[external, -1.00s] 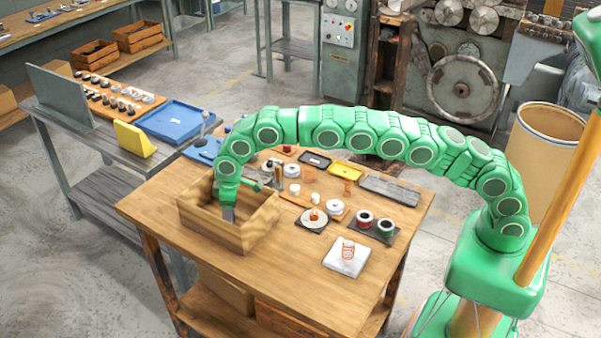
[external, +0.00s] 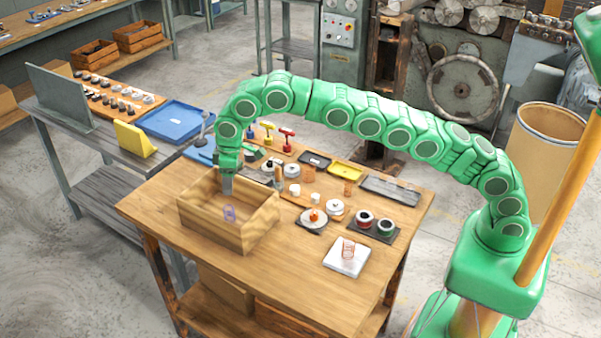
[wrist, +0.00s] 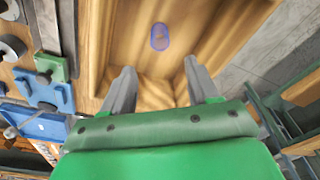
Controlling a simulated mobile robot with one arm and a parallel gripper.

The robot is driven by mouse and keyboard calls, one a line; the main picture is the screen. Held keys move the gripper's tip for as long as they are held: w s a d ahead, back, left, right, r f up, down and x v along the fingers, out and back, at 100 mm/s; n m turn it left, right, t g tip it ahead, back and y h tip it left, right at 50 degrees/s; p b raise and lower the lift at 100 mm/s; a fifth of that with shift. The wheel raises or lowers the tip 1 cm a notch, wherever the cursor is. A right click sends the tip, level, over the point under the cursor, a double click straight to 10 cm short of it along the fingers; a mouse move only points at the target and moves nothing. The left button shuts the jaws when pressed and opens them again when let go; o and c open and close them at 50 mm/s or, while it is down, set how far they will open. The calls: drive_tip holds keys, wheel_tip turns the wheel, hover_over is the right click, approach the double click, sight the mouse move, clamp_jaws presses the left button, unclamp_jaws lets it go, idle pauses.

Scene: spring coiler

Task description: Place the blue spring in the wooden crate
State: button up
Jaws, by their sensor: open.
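The blue spring (external: 229,213) stands inside the wooden crate (external: 243,240) on the workbench. In the wrist view the spring (wrist: 159,37) shows as a blue-violet ring on the crate floor (wrist: 130,50), beyond the fingertips. My gripper (external: 227,187) is above the crate, toward its back side, apart from the spring. In the wrist view the two fingers of my gripper (wrist: 157,78) are spread with nothing between them.
A copper spring (external: 348,250) stands on a white plate (external: 340,266) at the front right of the bench. Spools (external: 385,229), trays (external: 345,171) and red- and yellow-handled tools (external: 287,136) lie right of and behind the crate.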

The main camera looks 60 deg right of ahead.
drive_tip(key=shift+r, duration=0.15)
drive_tip(key=s+d+r+m, duration=0.1)
drive_tip(key=s+d+r, duration=0.4)
drive_tip(key=d, duration=0.4)
drive_tip(key=s+d+r+m+g+h, duration=0.1)
drive_tip(key=s+d+r+m, duration=0.15)
drive_tip(key=s+d, duration=0.6)
drive_tip(key=s+d+r+m, duration=0.1)
drive_tip(key=s+d+r, duration=0.45)
drive_tip(key=d, duration=0.35)
drive_tip(key=s+d+f, duration=0.2)
drive_tip(key=s+d, duration=0.1)
drive_tip(key=s, duration=1)
drive_tip(key=s+d+f+m+g, duration=0.1)
drive_tip(key=s+d, duration=0.3)
drive_tip(key=s, duration=0.9)
drive_tip(key=s+d+f+m+g, duration=0.1)
drive_tip(key=s+d+f, duration=0.3)
drive_tip(key=s, duration=0.9)
drive_tip(key=shift+d, duration=0.25)
